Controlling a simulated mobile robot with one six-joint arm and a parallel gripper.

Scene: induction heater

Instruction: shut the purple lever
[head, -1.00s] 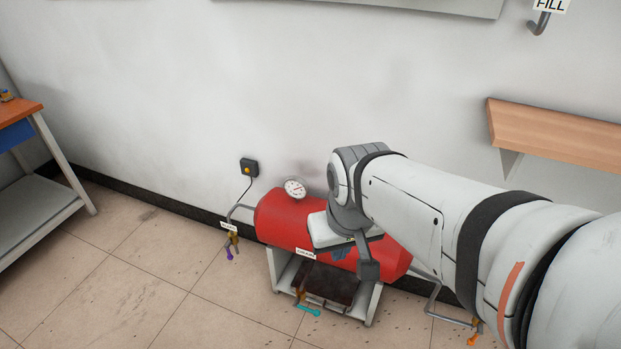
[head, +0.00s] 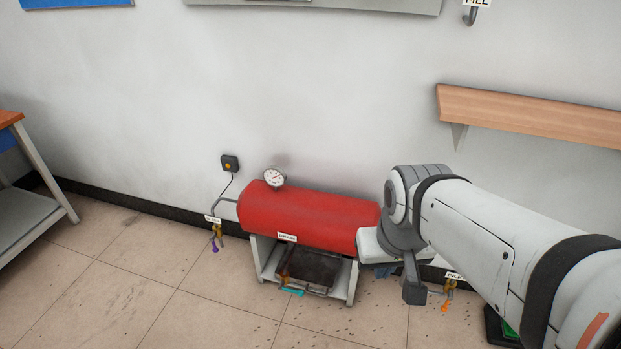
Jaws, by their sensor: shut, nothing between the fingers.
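The purple lever (head: 214,247) hangs down from a small brass valve on the pipe at the left end of the red tank (head: 305,216). It is small in the picture, and its exact angle is hard to read. My gripper (head: 385,270) is at the right end of the tank, far to the right of the purple lever and apart from it. It is shut and empty, and partly hidden behind my wrist.
A cyan lever (head: 292,292) sits below the tank by a dark tray (head: 308,268). An orange lever (head: 445,306) is at the right pipe. A wall shelf (head: 530,118) is at upper right, a workbench (head: 40,212) at left. Floor before the purple lever is clear.

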